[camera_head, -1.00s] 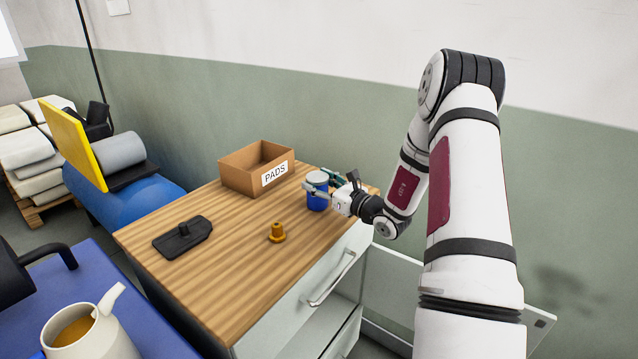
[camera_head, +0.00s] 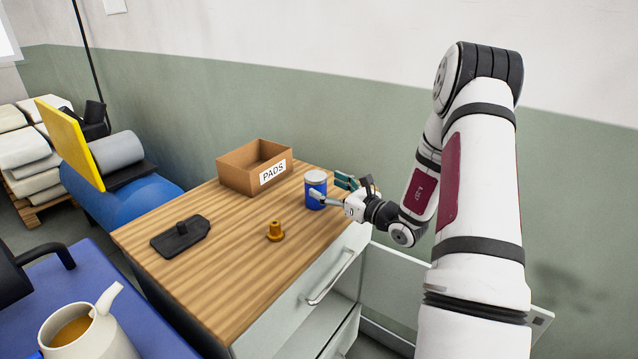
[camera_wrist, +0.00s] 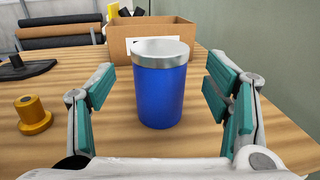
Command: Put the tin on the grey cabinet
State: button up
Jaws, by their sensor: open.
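The tin (camera_head: 316,186) is a blue cylinder with a silver lid, standing upright on the wooden top of the grey cabinet (camera_head: 215,240), near its far right part. In the wrist view the tin (camera_wrist: 160,85) stands ahead of my gripper, midway between the lines of the two fingers. My gripper (camera_wrist: 160,105) is open, with teal pads on both sides of the tin and a visible gap on each side. My gripper (camera_head: 332,190) also shows beside the tin in the head view. It holds nothing.
A cardboard box labelled PADS (camera_head: 236,178) stands behind the tin. A brass knob-like piece (camera_head: 275,232) and a black flat part with a peg (camera_head: 180,238) are on the wooden top. A blue table with a beige jug (camera_head: 88,335) is at lower left.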

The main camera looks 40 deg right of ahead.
jog(key=s+d, duration=0.1)
jog(key=s, duration=0.6)
jog(key=a+r+n+g+y, duration=0.3)
jog(key=a+r+n+y, duration=0.15)
jog(key=a, duration=0.35)
jog(key=a+r+n+g+y, duration=0.25)
jog(key=a+r+n, duration=0.2)
jog(key=a, duration=0.35)
jog(key=s+a+r+n+g+y, duration=0.1)
jog(key=s+a+r+n+g, duration=0.2)
jog(key=s+a+n+g, duration=0.65)
jog(key=s+a+n+g+h, duration=0.2)
jog(key=s+a+n+h, duration=0.2)
jog(key=s+a+n, duration=0.45)
jog(key=s+d+r+n+t+h, duration=0.3)
jog(key=s+d+n+h, duration=0.3)
jog(key=s+d+h, duration=0.1)
jog(key=shift+s+d+r+n+t, duration=0.3)
jog(key=shift+s+d+n, duration=0.15)
jog(key=shift+s, duration=0.25)
